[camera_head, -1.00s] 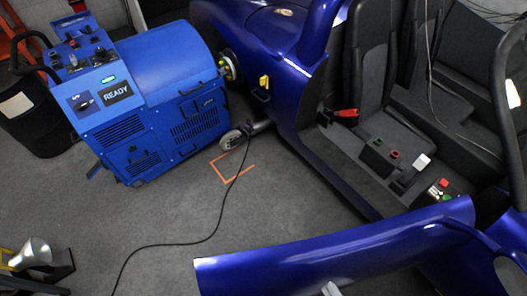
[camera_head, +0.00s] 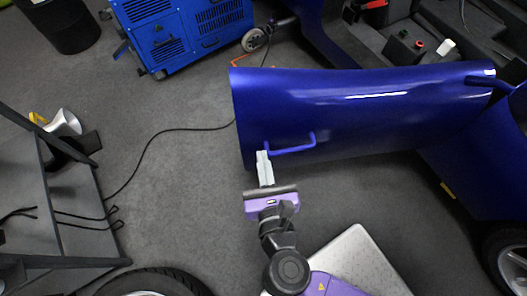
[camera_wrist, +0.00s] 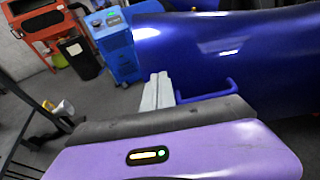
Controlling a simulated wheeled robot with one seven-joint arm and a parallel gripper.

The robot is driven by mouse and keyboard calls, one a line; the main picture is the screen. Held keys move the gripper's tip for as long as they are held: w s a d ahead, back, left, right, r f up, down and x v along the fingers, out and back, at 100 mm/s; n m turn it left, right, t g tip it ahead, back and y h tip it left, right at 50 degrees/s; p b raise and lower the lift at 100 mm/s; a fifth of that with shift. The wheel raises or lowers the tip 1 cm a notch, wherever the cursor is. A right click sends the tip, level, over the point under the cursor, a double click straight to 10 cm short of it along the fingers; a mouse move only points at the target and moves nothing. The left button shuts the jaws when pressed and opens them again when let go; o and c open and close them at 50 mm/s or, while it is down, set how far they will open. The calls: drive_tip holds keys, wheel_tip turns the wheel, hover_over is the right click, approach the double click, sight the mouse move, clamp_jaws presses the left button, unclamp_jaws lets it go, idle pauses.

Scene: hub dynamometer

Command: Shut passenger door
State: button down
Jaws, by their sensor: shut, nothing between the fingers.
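The blue passenger door (camera_head: 350,105) stands open, swung out from the blue car body (camera_head: 322,30). Its outer face and a blue loop handle (camera_head: 290,146) show in the head view. My gripper (camera_head: 264,158) is shut and empty, its fingertips at the left end of the handle, close to the door's lower outer face. I cannot tell whether they touch. In the wrist view the two grey fingers (camera_wrist: 156,82) are together, just left of the handle (camera_wrist: 208,94), with the door (camera_wrist: 215,50) behind them.
A blue dynamometer cart (camera_head: 185,35) stands behind the door, with a black cable (camera_head: 160,140) across the floor. A dark rack (camera_head: 75,200) is at left, with a tyre (camera_head: 150,283) at the bottom. Grey floor (camera_head: 190,190) left of my gripper is mostly clear.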

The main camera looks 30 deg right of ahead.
sight(256, 118)
drive_tip(key=b+x, duration=0.1)
drive_tip(key=x, duration=1)
drive_tip(key=shift+d, duration=0.15)
drive_tip(key=shift+w, duration=0.1)
